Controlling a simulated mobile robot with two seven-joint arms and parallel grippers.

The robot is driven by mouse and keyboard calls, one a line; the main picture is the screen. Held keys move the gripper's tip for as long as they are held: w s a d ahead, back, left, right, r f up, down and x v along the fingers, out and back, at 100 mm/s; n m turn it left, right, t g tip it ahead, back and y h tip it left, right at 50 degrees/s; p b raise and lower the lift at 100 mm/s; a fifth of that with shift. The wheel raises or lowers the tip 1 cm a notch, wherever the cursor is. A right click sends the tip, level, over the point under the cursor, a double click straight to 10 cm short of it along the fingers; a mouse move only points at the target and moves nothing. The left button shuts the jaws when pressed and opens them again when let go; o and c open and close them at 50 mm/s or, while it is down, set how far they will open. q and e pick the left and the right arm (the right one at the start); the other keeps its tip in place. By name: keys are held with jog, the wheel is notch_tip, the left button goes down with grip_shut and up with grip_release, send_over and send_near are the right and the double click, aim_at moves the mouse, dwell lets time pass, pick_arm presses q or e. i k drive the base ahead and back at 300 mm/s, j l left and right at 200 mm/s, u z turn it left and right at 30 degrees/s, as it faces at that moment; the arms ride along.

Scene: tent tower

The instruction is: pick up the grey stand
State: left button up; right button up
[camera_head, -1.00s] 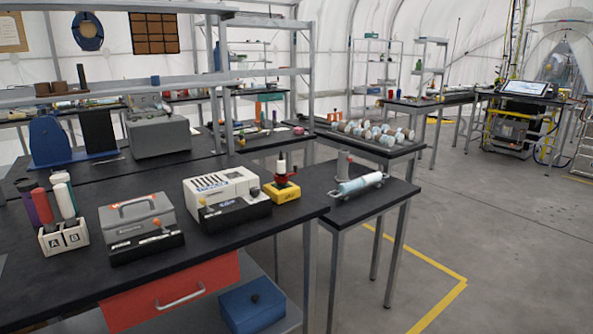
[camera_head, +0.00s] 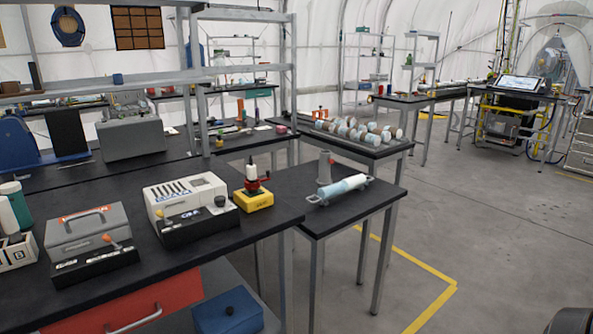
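A grey tapered upright piece (camera_head: 325,169), which may be the grey stand, is on the small black side table (camera_head: 376,198). In front of it lies a pale blue and white cylinder (camera_head: 343,187) with grey end fittings, which hides its lower part. I cannot tell whether the two touch or are joined. Neither of my grippers shows in the head view.
The long black bench (camera_head: 180,257) at left holds a grey handled box (camera_head: 87,232), a white device (camera_head: 187,196) and a yellow-based device (camera_head: 253,201). A rack of cylinders (camera_head: 352,133) is behind. Grey floor (camera_head: 490,225) is open at right.

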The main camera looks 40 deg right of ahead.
aim_at(324, 179)
jog(key=l+u, duration=0.4)
jog(key=l, duration=0.5)
jog(key=k+l+u, duration=0.1)
jog(key=l+u, duration=0.3)
jog(key=l, duration=0.5)
jog(key=k+l, duration=0.1)
jog(key=l, duration=0.35)
jog(key=l+u, duration=0.1)
jog(key=l, duration=0.4)
jog(key=k+l, duration=0.15)
jog(key=l, duration=0.3)
jog(key=k+l, duration=0.1)
jog(key=l, duration=0.35)
jog(key=l+u, duration=0.05)
